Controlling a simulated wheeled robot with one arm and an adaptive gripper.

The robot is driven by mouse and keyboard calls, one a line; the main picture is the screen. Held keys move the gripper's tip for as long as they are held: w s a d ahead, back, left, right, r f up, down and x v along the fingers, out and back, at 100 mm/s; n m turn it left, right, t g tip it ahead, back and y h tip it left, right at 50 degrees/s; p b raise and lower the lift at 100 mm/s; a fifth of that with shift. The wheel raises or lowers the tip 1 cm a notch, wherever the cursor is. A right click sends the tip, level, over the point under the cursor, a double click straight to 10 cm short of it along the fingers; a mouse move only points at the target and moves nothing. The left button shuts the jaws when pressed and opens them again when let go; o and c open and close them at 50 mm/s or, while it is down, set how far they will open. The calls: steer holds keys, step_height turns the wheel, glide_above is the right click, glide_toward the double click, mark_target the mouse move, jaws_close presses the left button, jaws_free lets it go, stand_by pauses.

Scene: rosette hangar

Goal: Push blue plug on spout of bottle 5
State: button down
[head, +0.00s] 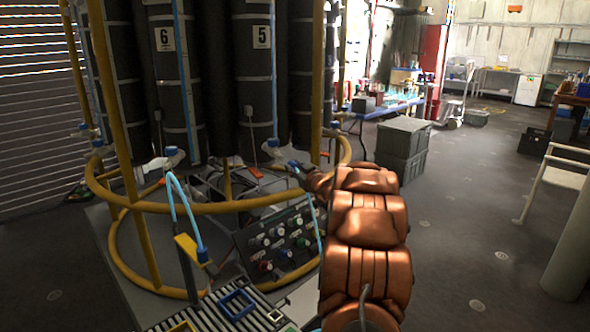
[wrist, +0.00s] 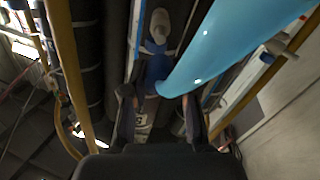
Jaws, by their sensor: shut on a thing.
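Bottle 5 (head: 262,85) is a tall dark cylinder with a white number label, standing upright in the yellow rack beside bottle 6 (head: 165,75). My gripper (head: 300,170) is at the lower right of bottle 5, near its bottom end. In the wrist view my gripper (wrist: 160,108) has its fingers closed around the blue plug (wrist: 157,72). A thick light-blue hose (wrist: 235,45) runs from the plug to the upper right. A pale spout (wrist: 158,25) is in line with the plug, close to its far end. I cannot tell whether they touch or how far the plug is on.
Yellow rack rings (head: 215,208) and posts surround the bottles close to my gripper. A panel with several knobs (head: 280,240) is below. Another blue hose (head: 180,205) hangs at the left by a yellow bracket. Grey crates (head: 403,137) stand behind my arm. The floor at the right is open.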

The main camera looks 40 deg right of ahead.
mark_target(282, 157)
steer(key=shift+w, duration=0.15)
steer(key=p+x, duration=0.1)
steer(key=x, duration=0.4)
steer(key=shift+w+d, duration=0.1)
steer(key=shift+w, duration=0.15)
stand_by(0.3)
stand_by(0.8)
steer(key=shift+p, duration=0.3)
stand_by(1.5)
steer(key=shift+w+d+p, duration=0.1)
steer(key=shift+w+p, duration=0.2)
steer(key=shift+w, duration=0.15)
stand_by(0.6)
steer(key=c, duration=0.8)
jaws_free()
steer(key=shift+s, duration=0.1)
